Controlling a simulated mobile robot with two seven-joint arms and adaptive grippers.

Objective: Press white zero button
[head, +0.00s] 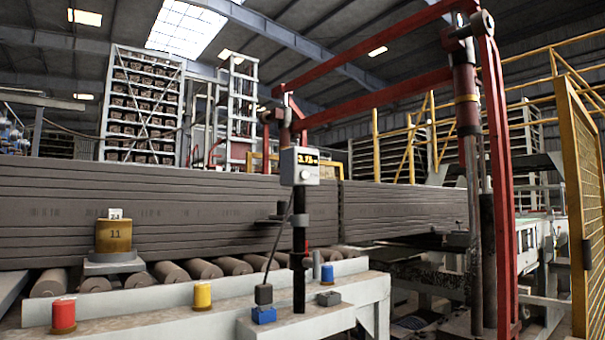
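A grey-white display box (300,166) is mounted on top of a black upright post in the middle of the head view. Its dark screen (308,158) shows yellow digits that look like 3.73, with a small unit too blurred to read. A small round pale button (305,174) appears on the box's face below the screen. Any marking on the button is too small to read. Neither of my grippers is in view, and nothing touches the box.
The post stands on a pale ledge (170,333) with red (64,316), yellow (202,295) and blue (327,274) cylinders. Stacked grey slabs (180,210) lie behind; a red frame (497,190) rises at right.

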